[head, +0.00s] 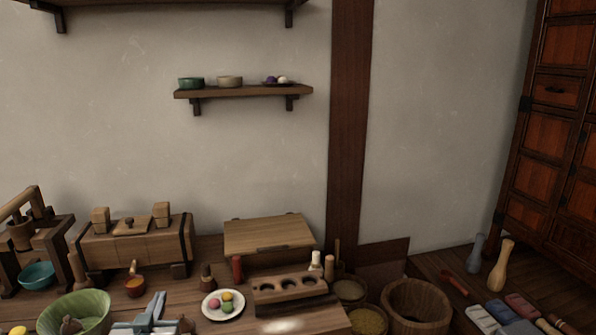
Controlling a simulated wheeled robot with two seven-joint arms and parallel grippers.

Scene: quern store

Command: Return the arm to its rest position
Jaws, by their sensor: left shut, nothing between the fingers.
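My left gripper (156,296) is at the bottom edge, left of centre, pale blue-grey, its two fingers together and empty. It shows over the wooden table, between the green bowl (92,306) and the white plate (210,313) of coloured balls. I cannot tell whether it touches the table. The rest of my left arm is out of view below. My right gripper is not in view.
A wall shelf (243,92) holds bowls. The air below the shelf is clear.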

